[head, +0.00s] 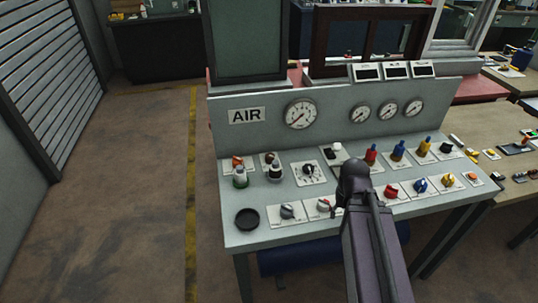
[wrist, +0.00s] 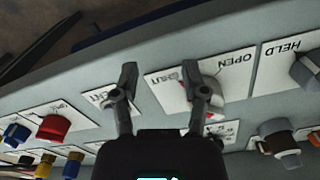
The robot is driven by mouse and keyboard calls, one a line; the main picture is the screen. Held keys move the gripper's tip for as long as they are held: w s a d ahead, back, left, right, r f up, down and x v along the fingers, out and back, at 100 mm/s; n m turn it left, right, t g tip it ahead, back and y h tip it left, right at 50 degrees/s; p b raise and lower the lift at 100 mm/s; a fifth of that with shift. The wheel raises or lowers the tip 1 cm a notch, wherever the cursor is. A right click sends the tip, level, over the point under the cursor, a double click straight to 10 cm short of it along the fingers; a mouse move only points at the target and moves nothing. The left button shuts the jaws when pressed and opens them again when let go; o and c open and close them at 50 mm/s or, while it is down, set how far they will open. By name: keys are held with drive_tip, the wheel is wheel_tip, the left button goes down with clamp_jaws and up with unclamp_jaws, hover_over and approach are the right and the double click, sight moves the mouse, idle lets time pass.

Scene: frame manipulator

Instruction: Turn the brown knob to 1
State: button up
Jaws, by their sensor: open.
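I cannot tell for certain which control is the brown knob. A brown-capped knob (wrist: 273,128) sits at the lower right of the wrist view; a dark knob with a brownish top (head: 271,160) stands in the head view's back row, left. A dial with a black pointer (head: 309,171) is to its right. My gripper (wrist: 163,78) is open, its fingers over the panel, with nothing between them. In the wrist view its right finger overlaps the OPEN/SHUT plate (wrist: 236,65) and its left finger a neighbouring plate. In the head view my arm hides part of the front row.
The sloped panel (head: 250,212) carries two close rows of controls. A grey knob (head: 287,211) is left of my arm; red (head: 391,191), blue (head: 420,185) and yellow (head: 446,180) knobs are right. Gauges (head: 300,114) line the back wall. Open floor lies left.

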drive_tip(key=shift+a, duration=0.2)
drive_tip(key=o, duration=0.5)
drive_tip(key=shift+r, duration=0.1)
drive_tip(key=shift+c, duration=0.2)
wheel_tip(320, 180, up, 9)
drive_tip(key=w+p, duration=0.3)
drive_tip(key=p, duration=0.6)
wheel_tip(320, 180, up, 4)
drive_tip(key=n+p, duration=0.4)
drive_tip(key=n, duration=0.8)
hover_over(270, 155)
drive_tip(key=shift+s, duration=0.1)
drive_tip(key=shift+f, duration=0.25)
wheel_tip(270, 155, down, 14)
drive_tip(key=b, duration=1.4)
drive_tip(key=shift+r, duration=0.25)
